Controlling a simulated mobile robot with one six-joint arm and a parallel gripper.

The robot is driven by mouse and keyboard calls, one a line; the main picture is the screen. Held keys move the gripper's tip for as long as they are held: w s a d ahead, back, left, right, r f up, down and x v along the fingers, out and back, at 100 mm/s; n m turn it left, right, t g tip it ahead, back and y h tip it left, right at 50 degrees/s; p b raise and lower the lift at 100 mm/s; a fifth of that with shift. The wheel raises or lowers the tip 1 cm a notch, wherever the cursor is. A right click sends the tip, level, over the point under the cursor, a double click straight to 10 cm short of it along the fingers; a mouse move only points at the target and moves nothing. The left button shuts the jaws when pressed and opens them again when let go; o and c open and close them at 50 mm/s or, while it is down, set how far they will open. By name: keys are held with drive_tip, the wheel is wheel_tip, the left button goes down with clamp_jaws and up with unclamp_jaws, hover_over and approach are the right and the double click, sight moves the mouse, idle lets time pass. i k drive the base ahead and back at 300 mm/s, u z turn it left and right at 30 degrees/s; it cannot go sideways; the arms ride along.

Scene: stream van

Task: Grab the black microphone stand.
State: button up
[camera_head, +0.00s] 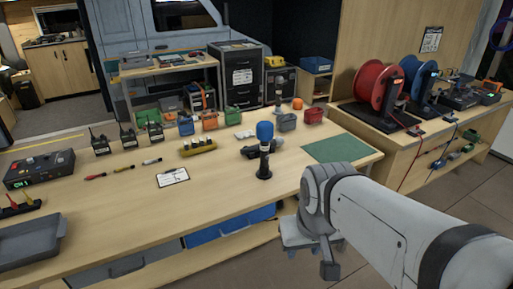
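A black microphone stand (264,165) with a round base stands upright on the wooden workbench, right of its middle. It carries a blue foam-topped microphone (265,132). A second dark upright stand (279,98) with a grey top is farther back, near the bench's far edge. My gripper (311,261) points down at the front right, beyond the bench's near edge. It is apart from both stands. Its two fingers look spread with nothing between them, though the near one is partly hidden by the wrist.
A dark angular device (250,153) lies close left of the stand. A clipboard (173,177), a yellow holder (198,147), handheld radios and small bins are around the bench. A green mat (336,148) is to the right. Bare wood lies in front of the stand.

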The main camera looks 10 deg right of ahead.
sight(261, 174)
drive_tip(key=z, duration=0.1)
drive_tip(key=i, duration=0.85)
drive_tip(key=z, duration=0.4)
